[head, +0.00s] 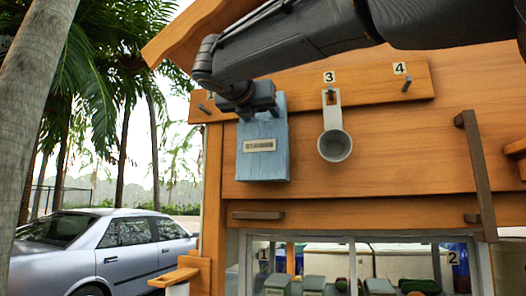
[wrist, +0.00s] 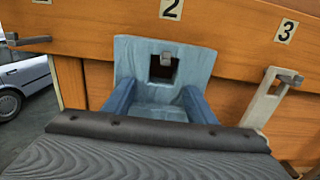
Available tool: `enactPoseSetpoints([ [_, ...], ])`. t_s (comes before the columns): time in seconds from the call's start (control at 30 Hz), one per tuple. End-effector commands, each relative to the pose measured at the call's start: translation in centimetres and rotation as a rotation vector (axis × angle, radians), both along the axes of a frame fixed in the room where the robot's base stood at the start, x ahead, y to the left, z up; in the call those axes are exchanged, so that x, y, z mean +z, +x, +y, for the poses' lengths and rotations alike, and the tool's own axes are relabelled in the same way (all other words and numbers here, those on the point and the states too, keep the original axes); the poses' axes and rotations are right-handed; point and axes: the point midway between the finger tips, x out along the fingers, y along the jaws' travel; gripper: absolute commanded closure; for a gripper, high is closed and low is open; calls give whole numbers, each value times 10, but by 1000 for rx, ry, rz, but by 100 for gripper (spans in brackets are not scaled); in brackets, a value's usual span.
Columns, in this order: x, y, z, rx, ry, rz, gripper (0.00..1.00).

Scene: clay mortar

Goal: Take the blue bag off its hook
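The blue bag (head: 263,160) hangs flat against the orange wooden wall, with a pale label on its front. In the wrist view the bag's top (wrist: 135,55) has a square hole, and the grey hook (wrist: 167,59) under number 2 shows at the upper edge of that hole. My gripper (head: 258,108) is in front of the upper part of the bag. In the wrist view my gripper's two blue fingers (wrist: 160,100) stand apart with bag material between them. Whether they press on it cannot be told.
A grey scoop (head: 334,140) hangs on hook 3 to the right. Hook 4 (head: 407,84) and the hook at number 1 (head: 203,108) are bare. Windows with several goods lie below; a silver car (head: 105,250) is at left.

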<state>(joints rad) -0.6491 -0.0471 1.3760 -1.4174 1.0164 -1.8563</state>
Motion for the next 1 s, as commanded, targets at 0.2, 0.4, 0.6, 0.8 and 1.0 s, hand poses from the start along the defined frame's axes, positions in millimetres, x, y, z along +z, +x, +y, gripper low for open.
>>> enactPoseSetpoints([
  [0.2, 1, 0, 0, 0, 0, -1, 71],
  [0.4, 2, 0, 0, 0, 0, -1, 71],
  [0.6, 9, 0, 0, 1, 2, -2, 71],
  [0.8, 16, -4, 2, 3, 1, -1, 71],
  [1.0, 15, -22, 9, 4, 1, -3, 71],
])
